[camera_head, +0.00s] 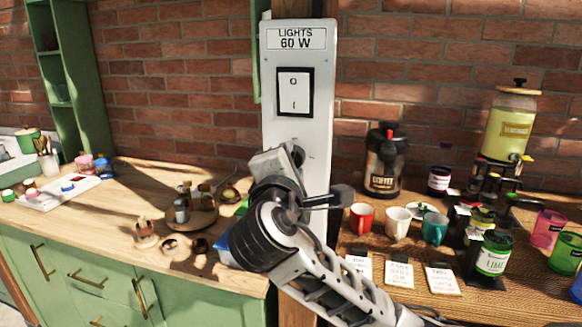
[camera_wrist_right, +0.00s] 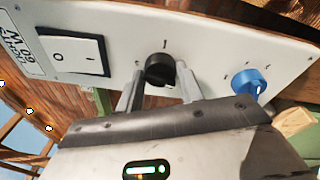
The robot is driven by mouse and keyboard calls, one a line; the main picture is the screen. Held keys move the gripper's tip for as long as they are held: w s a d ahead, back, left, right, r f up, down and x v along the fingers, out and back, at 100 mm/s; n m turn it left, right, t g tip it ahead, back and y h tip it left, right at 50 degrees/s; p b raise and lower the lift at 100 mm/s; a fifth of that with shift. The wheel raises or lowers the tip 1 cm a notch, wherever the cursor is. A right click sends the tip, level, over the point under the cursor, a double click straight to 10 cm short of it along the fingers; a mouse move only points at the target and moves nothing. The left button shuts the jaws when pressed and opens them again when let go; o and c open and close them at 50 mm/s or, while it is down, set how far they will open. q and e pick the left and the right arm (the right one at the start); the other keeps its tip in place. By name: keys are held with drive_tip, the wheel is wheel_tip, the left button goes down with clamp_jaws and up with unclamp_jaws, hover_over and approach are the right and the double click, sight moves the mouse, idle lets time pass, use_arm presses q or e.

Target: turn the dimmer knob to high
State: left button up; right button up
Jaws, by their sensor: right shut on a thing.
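A white panel (camera_head: 323,110) marked LIGHTS 60 W stands upright on a post. It carries a white rocker switch (camera_head: 294,92), which the right wrist view shows at its left (camera_wrist_right: 72,55). Below the switch is a black knob (camera_wrist_right: 159,69), mostly covered by my gripper in the head view. My right gripper (camera_head: 291,158) is at the panel, its two fingers on either side of the black knob and shut on it. A blue knob (camera_wrist_right: 250,82) sits farther along the panel, clear of the fingers; my arm hides it in the head view. My left gripper is not in view.
A coffee pot (camera_head: 385,160), several mugs, jars and a drink dispenser (camera_head: 508,128) stand on the right counter. White cards (camera_head: 400,274) lie near its front. The left counter (camera_head: 110,228) holds a small round tray. A brick wall stands behind.

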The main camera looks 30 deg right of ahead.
use_arm(q)
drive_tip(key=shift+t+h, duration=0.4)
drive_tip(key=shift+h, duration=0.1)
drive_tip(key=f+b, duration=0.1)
drive_tip(key=b, duration=0.2)
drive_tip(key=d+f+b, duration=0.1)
drive_tip(key=b, duration=0.2)
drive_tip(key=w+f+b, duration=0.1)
drive_tip(key=b, duration=0.2)
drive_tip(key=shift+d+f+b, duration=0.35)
use_arm(e)
drive_tip(key=m, duration=0.5)
drive_tip(key=m+h, duration=0.1)
drive_tip(key=m, duration=0.5)
drive_tip(key=m+g+h, duration=0.1)
drive_tip(key=m, duration=0.5)
drive_tip(key=shift+w+a+f, duration=0.15)
drive_tip(key=shift+f, duration=0.15)
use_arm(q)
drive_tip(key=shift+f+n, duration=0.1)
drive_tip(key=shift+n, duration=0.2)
use_arm(e)
drive_tip(key=shift+m, duration=0.4)
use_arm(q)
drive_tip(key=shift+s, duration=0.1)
use_arm(e)
drive_tip(key=shift+r, duration=0.1)
drive_tip(key=o, duration=1)
